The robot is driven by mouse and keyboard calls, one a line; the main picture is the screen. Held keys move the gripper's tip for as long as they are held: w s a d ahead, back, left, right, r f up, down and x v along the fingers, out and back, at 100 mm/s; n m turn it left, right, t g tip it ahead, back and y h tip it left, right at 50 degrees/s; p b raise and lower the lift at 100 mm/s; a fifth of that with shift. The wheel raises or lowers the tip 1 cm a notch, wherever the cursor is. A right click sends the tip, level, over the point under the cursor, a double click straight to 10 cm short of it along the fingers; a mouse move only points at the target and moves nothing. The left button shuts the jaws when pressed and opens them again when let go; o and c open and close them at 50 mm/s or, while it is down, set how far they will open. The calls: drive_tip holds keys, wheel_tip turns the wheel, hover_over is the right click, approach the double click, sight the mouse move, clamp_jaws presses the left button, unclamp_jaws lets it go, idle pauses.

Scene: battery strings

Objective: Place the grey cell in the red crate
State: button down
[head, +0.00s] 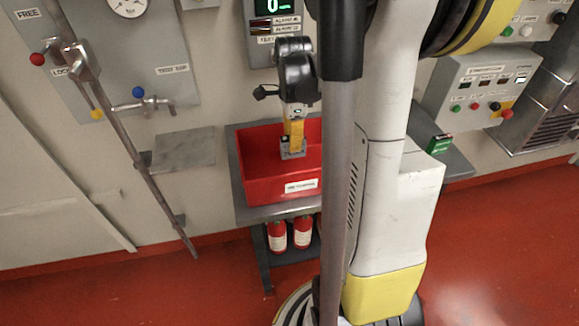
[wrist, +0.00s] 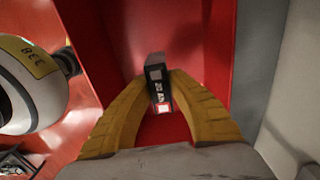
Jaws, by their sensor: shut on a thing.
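The red crate (head: 262,187) stands on a grey table against the wall, with a white label on its front. My gripper (head: 293,140) reaches down into the crate's opening in the head view. Its yellow fingers are shut on the grey cell (head: 293,153), which hangs below them, within the outline of the crate. In the wrist view the grey cell (wrist: 156,68) sits between my fingertips, with red crate surfaces (wrist: 185,30) around it. I cannot tell whether the cell touches the crate floor. My column hides the crate's right end in the head view.
A grey shelf (head: 184,151) is on the wall left of the crate. A green and dark block (head: 440,144) sits on a ledge at right, under a control box (head: 482,90). Red extinguishers (head: 277,236) stand below the table. A slanted pipe (head: 130,140) runs down the left wall.

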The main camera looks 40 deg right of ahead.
wheel_tip(320, 180, down, 7)
drive_tip(key=shift+b, duration=1.1)
drive_tip(key=shift+f, duration=0.1)
drive_tip(key=c, duration=1.4)
unclamp_jaws()
drive_tip(key=shift+o, duration=0.2)
wheel_tip(320, 180, up, 12)
drive_tip(key=p, duration=0.4)
drive_tip(key=s+a+r+n+t, duration=0.2)
drive_tip(key=a+n, duration=0.6)
drive_tip(key=s+a+r+n+t, duration=0.1)
drive_tip(key=a+r+n+t, duration=0.1)
drive_tip(key=a+n, duration=0.6)
drive_tip(key=s+a+r+n+t, duration=0.2)
drive_tip(key=a+r+n+t, duration=0.1)
drive_tip(key=a+n, duration=0.5)
drive_tip(key=shift+s+a, duration=0.35)
drive_tip(key=shift+a, duration=0.45)
